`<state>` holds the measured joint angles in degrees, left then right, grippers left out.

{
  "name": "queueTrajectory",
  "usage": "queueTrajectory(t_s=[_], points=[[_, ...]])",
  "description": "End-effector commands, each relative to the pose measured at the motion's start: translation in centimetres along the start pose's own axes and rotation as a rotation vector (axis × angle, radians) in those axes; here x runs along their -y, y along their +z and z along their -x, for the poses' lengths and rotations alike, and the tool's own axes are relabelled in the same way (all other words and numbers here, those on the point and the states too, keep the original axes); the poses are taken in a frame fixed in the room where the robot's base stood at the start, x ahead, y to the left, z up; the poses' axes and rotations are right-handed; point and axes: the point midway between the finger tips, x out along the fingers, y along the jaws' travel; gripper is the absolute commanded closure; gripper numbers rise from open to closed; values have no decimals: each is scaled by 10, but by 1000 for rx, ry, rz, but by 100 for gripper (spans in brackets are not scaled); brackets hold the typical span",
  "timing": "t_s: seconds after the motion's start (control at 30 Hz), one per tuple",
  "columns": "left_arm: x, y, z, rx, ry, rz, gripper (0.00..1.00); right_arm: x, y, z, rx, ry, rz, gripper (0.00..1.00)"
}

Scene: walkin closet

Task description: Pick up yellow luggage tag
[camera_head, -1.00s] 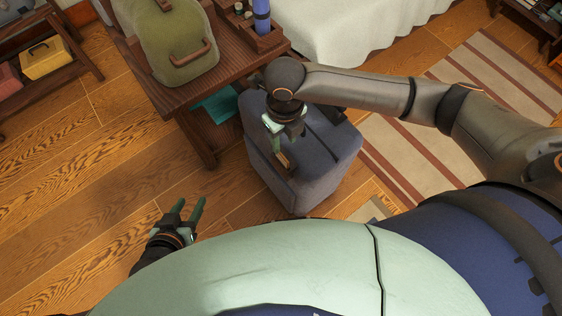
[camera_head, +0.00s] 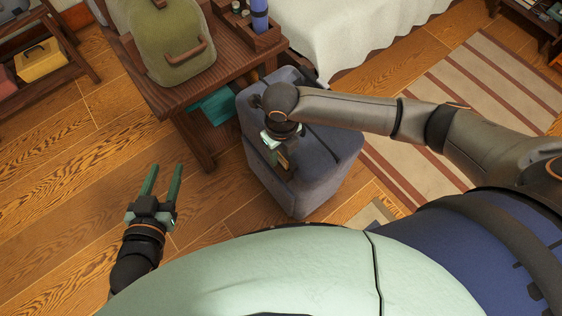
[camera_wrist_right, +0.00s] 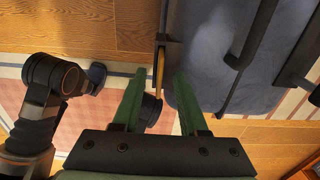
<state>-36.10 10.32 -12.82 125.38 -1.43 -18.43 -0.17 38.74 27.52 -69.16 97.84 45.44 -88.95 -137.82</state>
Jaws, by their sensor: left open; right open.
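The yellow luggage tag (camera_wrist_right: 160,68) appears edge-on as a thin strip in the right wrist view, beside the blue-grey bag (camera_wrist_right: 210,50). It lies between the lines of my right gripper's fingers (camera_wrist_right: 158,78), near their tips; I cannot tell whether they touch it. In the head view the right gripper (camera_head: 277,154) is open over the near left side of the bag (camera_head: 325,170), and the tag (camera_head: 284,161) shows only as a small tan patch, partly hidden by it. My left gripper (camera_head: 163,180) is open and empty above the wooden floor.
A dark wooden table (camera_head: 185,100) with a green backpack (camera_head: 175,45) stands close behind the bag to the left. A white-covered bed (camera_head: 340,40) is behind. A striped rug (camera_head: 460,100) lies to the right.

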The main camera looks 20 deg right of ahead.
Motion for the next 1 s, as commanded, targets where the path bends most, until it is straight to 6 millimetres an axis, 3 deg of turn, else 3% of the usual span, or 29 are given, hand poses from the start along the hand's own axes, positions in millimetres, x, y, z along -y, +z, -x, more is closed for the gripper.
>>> queueTrajectory(t_s=[0.17, 0.53, 1.0], points=[[0, 0, 0, 1, 0, 0, 50, 0, 0, 0, 0, 0, 0, 60], [0, 0, 0, 2, 0, 1, 50, 0, 0, 0, 0, 0, 0, 100], [0, 1, 0, 3, 0, 2, 50, 0, 0, 0, 0, 0, 0, 100]])
